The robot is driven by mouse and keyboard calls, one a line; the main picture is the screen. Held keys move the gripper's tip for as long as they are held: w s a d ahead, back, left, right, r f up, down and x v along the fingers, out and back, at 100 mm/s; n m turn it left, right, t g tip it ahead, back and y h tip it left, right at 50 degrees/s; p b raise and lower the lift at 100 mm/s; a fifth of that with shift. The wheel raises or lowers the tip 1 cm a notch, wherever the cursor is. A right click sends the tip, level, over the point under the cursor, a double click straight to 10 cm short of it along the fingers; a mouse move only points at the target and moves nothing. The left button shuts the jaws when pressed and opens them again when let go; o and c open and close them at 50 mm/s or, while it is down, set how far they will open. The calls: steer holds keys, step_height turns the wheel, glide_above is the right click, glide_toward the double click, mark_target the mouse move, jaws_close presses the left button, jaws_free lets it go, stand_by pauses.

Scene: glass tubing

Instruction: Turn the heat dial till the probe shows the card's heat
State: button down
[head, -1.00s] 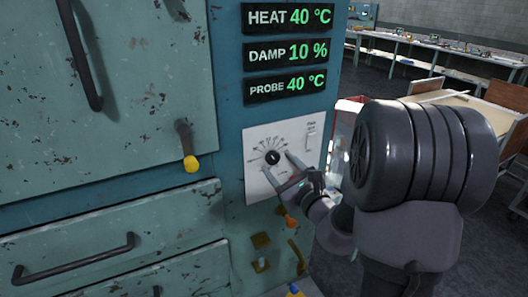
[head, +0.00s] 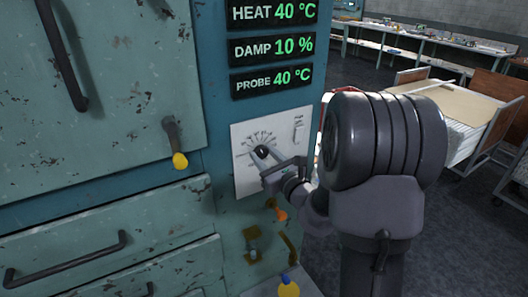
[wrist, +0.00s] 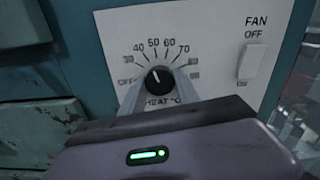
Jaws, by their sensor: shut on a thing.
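The round black heat dial (head: 261,152) sits on a white panel (head: 243,183) and also shows in the wrist view (wrist: 159,78). Its white mark points up and slightly left, toward the stretch around 40 to 50; the exact value is hard to tell. My gripper (head: 264,158) is shut on the dial, with one finger on each side of it in the wrist view (wrist: 158,86). The heat display (head: 275,13) reads 40 °C, and the probe display (head: 271,79) reads 40 °C. I see no readable card in these views.
The damp display (head: 272,47) reads 10 %. A fan switch (wrist: 251,61) marked OFF is right of the dial.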

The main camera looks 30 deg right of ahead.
steer(key=shift+r+m+p, duration=0.25)
steer(key=shift+m+p, duration=0.3)
steer(key=shift+m, duration=0.35)
steer(key=shift+f+m, duration=0.25)
steer(key=shift+m, duration=0.35)
steer(key=c, duration=0.9)
jaws_free()
steer(key=s+p, duration=1.4)
steer(key=s, duration=0.3)
steer(key=shift+s+d, duration=0.2)
steer(key=shift+d, duration=0.1)
